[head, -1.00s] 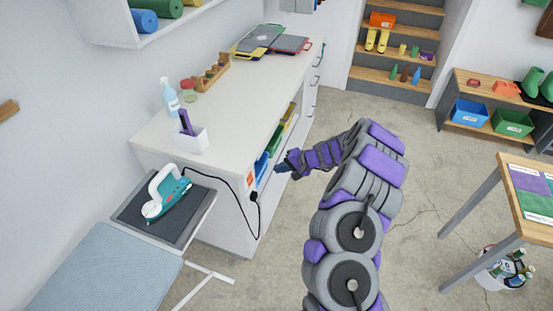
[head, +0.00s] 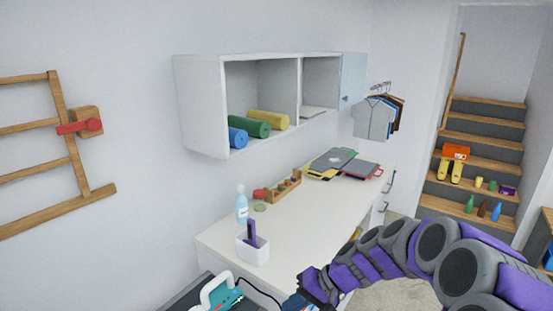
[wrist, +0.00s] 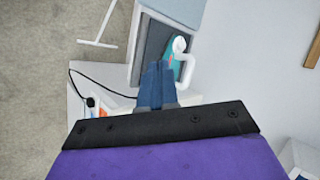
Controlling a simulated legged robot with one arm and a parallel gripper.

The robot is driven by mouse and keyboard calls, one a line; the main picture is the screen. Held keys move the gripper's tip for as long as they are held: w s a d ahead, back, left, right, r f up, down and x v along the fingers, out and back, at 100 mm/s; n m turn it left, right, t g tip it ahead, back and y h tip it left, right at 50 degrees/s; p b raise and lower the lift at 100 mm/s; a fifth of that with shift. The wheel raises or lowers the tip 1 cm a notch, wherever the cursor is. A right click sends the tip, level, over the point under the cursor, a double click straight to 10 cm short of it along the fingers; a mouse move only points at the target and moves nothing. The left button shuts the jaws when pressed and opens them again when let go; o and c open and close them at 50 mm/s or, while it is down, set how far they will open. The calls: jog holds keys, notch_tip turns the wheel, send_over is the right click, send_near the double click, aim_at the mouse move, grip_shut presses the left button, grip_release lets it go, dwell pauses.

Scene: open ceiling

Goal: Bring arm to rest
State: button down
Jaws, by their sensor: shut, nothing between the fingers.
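My purple and grey arm reaches in from the lower right in the head view. My gripper (head: 296,300) is at the bottom of that view, in front of the white counter (head: 325,215). In the wrist view my gripper (wrist: 158,66) shows as two blue fingers pressed together, with nothing between them. Beyond the fingertips in the wrist view are the dark iron rest (wrist: 150,48) and the teal and white iron (wrist: 180,44). The gripper appears apart from the iron, though its exact distance is hard to tell.
The counter holds a spray bottle (head: 242,206), a white cup (head: 253,249), a wooden rack (head: 284,187) and folders (head: 333,162). A wall cabinet (head: 205,100) with rolled mats hangs above. Wooden stairs (head: 484,140) stand at the right. A black cord (wrist: 100,80) runs near the gripper.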

jog(key=s+r+n+g+h, duration=0.2)
jog(key=s+r+h, duration=0.2)
jog(key=s, duration=1.1)
jog(key=s+d+h, duration=0.2)
jog(key=s+d, duration=0.3)
jog(key=s, duration=0.3)
jog(key=s+d+m+h, duration=0.1)
jog(key=s+d+h, duration=0.1)
jog(key=s+d, duration=0.3)
jog(key=s, duration=0.4)
jog(key=shift+r+h, duration=0.2)
jog(key=shift+h, duration=0.2)
jog(key=shift+s, duration=0.1)
